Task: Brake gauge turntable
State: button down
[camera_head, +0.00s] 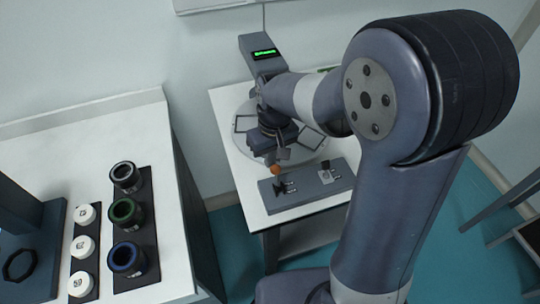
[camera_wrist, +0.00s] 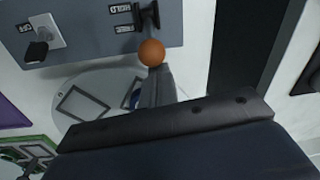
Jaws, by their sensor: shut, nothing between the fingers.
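The round pale turntable (camera_head: 302,155) lies on a white table, with dark square outlines on top; part of it shows in the wrist view (camera_wrist: 112,88). A grey control panel (camera_head: 307,185) stands at its near side. A black lever (camera_wrist: 148,14) on the panel appears to carry an orange ball knob (camera_wrist: 152,53), also visible in the head view (camera_head: 275,170). My gripper (camera_head: 283,154) is shut and empty, its tips right by the ball in the wrist view (camera_wrist: 155,76). I cannot tell whether they touch. The turntable's centre is hidden by my arm.
The panel also has a switch with a black toggle on a pale plate (camera_wrist: 43,34). A box with a green display (camera_head: 264,53) stands behind the turntable. A left bench (camera_head: 160,125) holds several dark ringed cylinders (camera_head: 126,213) and white round pieces (camera_head: 83,246).

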jog(key=shift+s+b, duration=0.1)
jog(key=shift+b, duration=0.2)
jog(key=shift+s+r+t, duration=0.1)
jog(key=shift+r+t, duration=0.05)
jog(key=shift+t, duration=0.25)
